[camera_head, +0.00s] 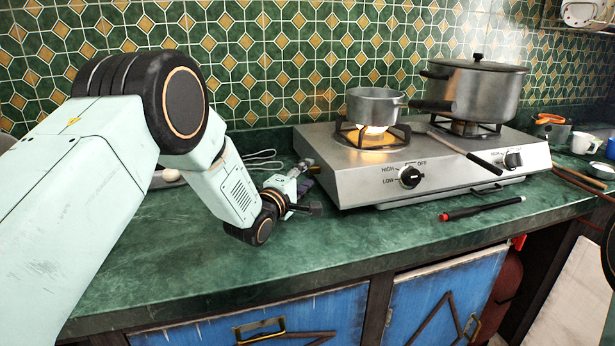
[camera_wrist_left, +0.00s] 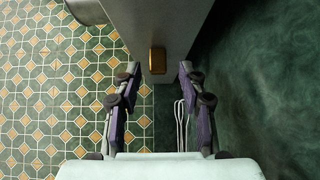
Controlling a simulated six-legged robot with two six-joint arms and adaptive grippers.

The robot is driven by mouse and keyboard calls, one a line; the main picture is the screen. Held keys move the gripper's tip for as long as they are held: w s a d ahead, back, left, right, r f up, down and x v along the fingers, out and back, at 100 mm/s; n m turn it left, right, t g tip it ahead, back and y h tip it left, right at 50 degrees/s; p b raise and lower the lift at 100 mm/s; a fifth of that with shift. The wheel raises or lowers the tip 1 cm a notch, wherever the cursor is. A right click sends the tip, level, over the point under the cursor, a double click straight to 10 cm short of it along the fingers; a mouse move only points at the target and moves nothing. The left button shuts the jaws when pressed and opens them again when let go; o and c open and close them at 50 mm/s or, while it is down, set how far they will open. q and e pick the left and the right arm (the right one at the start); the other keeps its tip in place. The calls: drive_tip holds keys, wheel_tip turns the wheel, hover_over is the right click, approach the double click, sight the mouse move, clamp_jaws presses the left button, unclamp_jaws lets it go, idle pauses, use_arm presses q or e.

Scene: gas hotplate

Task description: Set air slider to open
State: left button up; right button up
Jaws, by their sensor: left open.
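The steel gas hotplate (camera_head: 375,178) stands on the green counter, with a yellow-orange glow under its left pot. In the left wrist view, its side wall (camera_wrist_left: 190,22) carries a small upright brass-coloured piece, which looks like the air slider (camera_wrist_left: 158,61). My left gripper (camera_head: 304,182) is at the hotplate's left side. In the left wrist view, its two fingers (camera_wrist_left: 160,72) are spread, with the slider just beyond and between the tips; I see no contact. The slider is hidden in the head view, and its position marks cannot be read. My right gripper is out of view.
A small pot (camera_head: 374,106) and a large lidded pot (camera_head: 474,92) stand on the burners. A black knob (camera_head: 410,177) is on the front panel. A black-and-red stick (camera_head: 482,209) lies in front. A white wire (camera_head: 263,157) lies behind my gripper. The counter's front left is clear.

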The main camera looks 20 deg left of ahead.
use_arm(q)
drive_tip(key=shift+w+d+r, duration=0.1)
drive_tip(key=shift+w+d, duration=0.35)
drive_tip(key=shift+w, duration=0.2)
drive_tip(key=shift+a, duration=0.25)
drive_tip(key=shift+c, duration=0.3)
drive_tip(key=shift+d, duration=0.15)
drive_tip(key=c, duration=0.4)
clamp_jaws()
